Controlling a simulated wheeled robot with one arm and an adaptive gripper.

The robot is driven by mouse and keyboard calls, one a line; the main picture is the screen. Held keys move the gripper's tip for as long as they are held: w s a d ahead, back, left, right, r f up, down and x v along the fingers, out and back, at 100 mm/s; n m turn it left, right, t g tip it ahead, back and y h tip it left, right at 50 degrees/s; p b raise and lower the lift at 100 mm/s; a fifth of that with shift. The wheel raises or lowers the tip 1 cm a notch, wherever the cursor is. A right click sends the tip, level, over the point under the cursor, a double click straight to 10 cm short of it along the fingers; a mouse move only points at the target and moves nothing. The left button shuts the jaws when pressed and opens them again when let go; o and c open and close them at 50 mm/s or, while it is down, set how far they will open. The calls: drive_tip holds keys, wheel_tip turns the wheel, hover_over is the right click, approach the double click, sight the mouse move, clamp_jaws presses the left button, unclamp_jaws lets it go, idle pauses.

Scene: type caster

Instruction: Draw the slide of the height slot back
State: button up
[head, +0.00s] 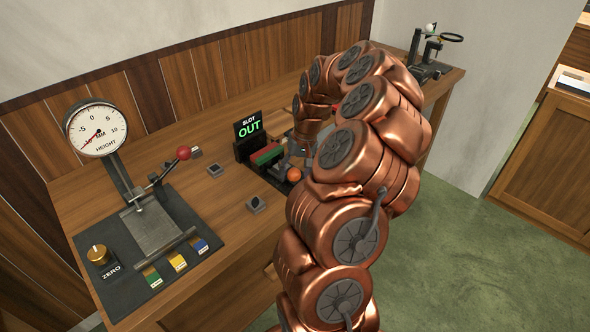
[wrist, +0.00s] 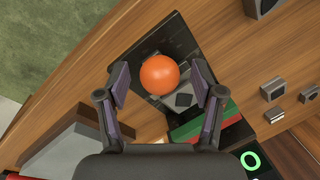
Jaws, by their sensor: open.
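The height slot (head: 244,149) stands on the bench in the head view, with a black sign (head: 249,127) reading "SLOT OUT" in green letters. Green and red strips (wrist: 203,125) lie beside the plate. My gripper (wrist: 160,82) is open, a finger on either side of the ball in the picture. No contact shows; I cannot tell the depth gap. In the head view my arm partly hides the slot.
A height gauge (head: 97,129) with a red-knobbed lever (head: 184,153) and a zero knob (head: 98,254) stands at the left. Small grey blocks (head: 215,170) sit around the slot. A stand with a ring (head: 430,55) is at the far right end. Bare wood lies before the slot.

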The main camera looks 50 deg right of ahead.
drive_tip(key=shift+f, duration=0.2)
drive_tip(key=shift+s+a, duration=0.1)
clamp_jaws()
idle(0.4)
drive_tip(key=shift+f, duration=0.1)
